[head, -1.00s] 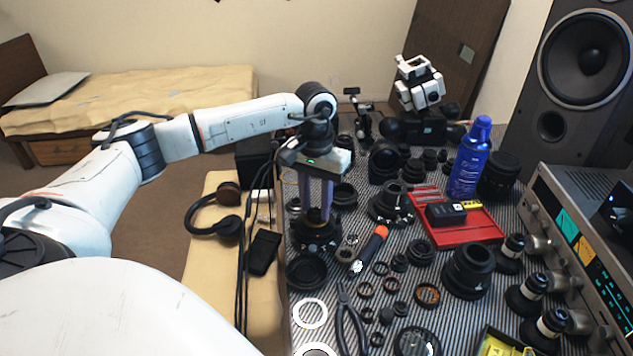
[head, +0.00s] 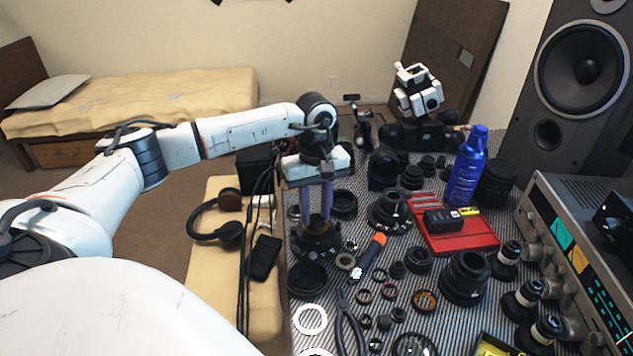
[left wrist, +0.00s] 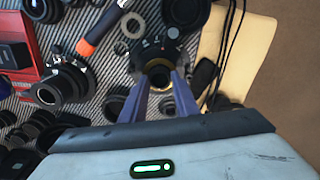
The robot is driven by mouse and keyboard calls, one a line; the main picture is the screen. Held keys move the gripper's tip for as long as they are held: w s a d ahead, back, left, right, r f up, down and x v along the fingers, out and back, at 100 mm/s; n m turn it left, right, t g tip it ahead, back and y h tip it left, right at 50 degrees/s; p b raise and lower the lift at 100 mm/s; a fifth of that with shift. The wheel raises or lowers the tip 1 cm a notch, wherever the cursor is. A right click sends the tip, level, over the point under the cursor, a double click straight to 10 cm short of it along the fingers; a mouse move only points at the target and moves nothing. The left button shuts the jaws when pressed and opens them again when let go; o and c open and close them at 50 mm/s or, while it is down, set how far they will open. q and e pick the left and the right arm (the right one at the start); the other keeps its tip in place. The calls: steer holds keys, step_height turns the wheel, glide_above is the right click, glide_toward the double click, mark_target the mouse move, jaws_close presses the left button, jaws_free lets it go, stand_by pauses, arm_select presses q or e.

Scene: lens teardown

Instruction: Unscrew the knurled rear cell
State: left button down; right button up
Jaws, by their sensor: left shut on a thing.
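My left gripper (head: 317,220) points straight down over a dark lens assembly (head: 314,243) near the left edge of the striped mat. In the left wrist view, the two blue fingers (left wrist: 161,92) are closed on either side of a round rear cell (left wrist: 158,72) with a gold-toned inner ring. The cell sits at the lens body (left wrist: 152,49), which has small white marks. I cannot tell whether a gap shows between cell and body. The fingers hide the cell's sides. My right gripper is not in view.
An orange-and-black tool (head: 369,257), pliers (head: 350,325) and several loose rings and lens parts lie close by on the mat. A red tray (head: 470,240) and a blue spray can (head: 466,170) stand to the right. Headphones (head: 216,225) lie on the tan surface at left.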

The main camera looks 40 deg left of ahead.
mark_target(316, 218)
arm_select(q)
steer(key=shift+r+p, duration=0.4)
steer(key=shift+r, duration=0.3)
steer(key=shift+r, duration=0.1)
steer(key=shift+r+p, duration=1.45)
steer(key=shift+r, duration=0.5)
